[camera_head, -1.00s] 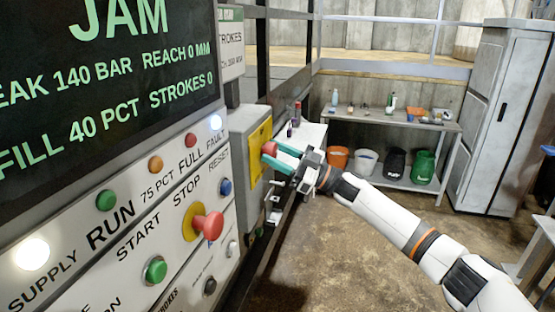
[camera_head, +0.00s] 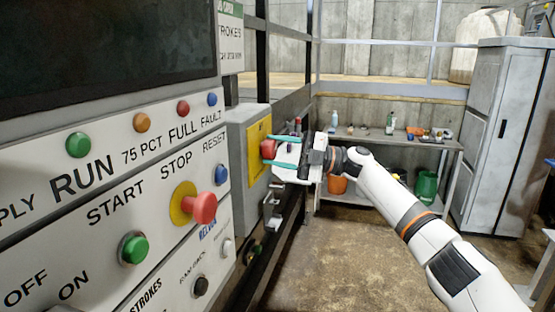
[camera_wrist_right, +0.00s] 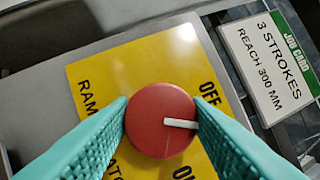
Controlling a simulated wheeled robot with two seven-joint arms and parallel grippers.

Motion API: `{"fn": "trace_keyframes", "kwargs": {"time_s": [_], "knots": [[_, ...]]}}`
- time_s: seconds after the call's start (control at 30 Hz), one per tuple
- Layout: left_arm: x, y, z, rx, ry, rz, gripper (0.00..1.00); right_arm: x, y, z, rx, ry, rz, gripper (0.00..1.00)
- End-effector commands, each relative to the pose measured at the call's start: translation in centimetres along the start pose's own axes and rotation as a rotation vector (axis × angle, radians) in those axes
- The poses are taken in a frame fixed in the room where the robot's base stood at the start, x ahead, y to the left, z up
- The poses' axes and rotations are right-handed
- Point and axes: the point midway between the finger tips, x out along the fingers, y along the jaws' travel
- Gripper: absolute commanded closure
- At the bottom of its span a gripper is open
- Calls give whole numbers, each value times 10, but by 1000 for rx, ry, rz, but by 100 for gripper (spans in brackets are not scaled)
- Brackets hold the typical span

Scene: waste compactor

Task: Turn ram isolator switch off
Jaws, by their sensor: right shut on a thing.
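The ram isolator switch is a round red knob (camera_head: 268,149) on a yellow plate (camera_head: 254,158), mounted on a grey box. My right gripper (camera_head: 280,152) is shut on the knob, its teal fingers on opposite sides. In the right wrist view, the red knob (camera_wrist_right: 160,121) sits between the fingertips, and its white pointer mark points right, between the OFF and ON labels. The yellow plate (camera_wrist_right: 130,68) there shows OFF at upper right and ON at lower right; its other lettering is partly hidden by the left finger. My left gripper is not in view.
The control panel (camera_head: 150,205) with a protruding red stop button (camera_head: 203,208) stands left of the switch. Its display (camera_head: 100,45) is dark. A job card (camera_wrist_right: 268,60) is beside the switch box. A workbench (camera_head: 445,142) and grey cabinet (camera_head: 500,130) stand behind; open floor lies right.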

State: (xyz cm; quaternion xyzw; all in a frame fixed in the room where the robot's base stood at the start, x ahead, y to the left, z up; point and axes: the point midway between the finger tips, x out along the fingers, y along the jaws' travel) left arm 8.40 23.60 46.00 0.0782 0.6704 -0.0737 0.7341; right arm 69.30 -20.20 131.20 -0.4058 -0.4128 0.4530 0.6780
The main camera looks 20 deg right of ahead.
Motion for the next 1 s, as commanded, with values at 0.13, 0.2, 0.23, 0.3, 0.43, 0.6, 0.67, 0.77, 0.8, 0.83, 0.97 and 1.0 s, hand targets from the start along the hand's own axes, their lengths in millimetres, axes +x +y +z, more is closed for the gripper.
{"fn": "trace_keyframes", "kwargs": {"time_s": [0.13, 0.2, 0.23, 0.3, 0.43, 0.6, 0.67, 0.77, 0.8, 0.83, 0.97, 1.0], "knots": [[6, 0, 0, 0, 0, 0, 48, 0, 0, 0, -127, -9, 50, 80], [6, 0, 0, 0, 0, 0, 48, 0, -1, 0, -186, -12, 74, 80], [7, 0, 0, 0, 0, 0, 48, 0, -1, 0, -209, -13, 83, 80], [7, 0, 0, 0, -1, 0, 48, 0, -1, 0, -262, -17, 106, 80], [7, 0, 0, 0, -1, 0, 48, 0, -2, 0, -349, -23, 141, 80], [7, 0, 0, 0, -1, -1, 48, 0, -1, 0, -434, -29, 176, 80], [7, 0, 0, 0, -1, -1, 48, 0, -1, 0, -458, -30, 186, 80], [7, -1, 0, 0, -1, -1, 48, 0, -1, 0, -485, -33, 197, 80], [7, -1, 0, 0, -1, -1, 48, 0, -1, 0, -495, -33, 201, 80], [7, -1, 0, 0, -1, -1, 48, 0, -1, 0, -500, -33, 203, 80], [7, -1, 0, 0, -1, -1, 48, 0, -1, 0, -514, -34, 210, 80], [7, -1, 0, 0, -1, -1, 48, 0, -1, -1, -517, -34, 211, 80]]}}
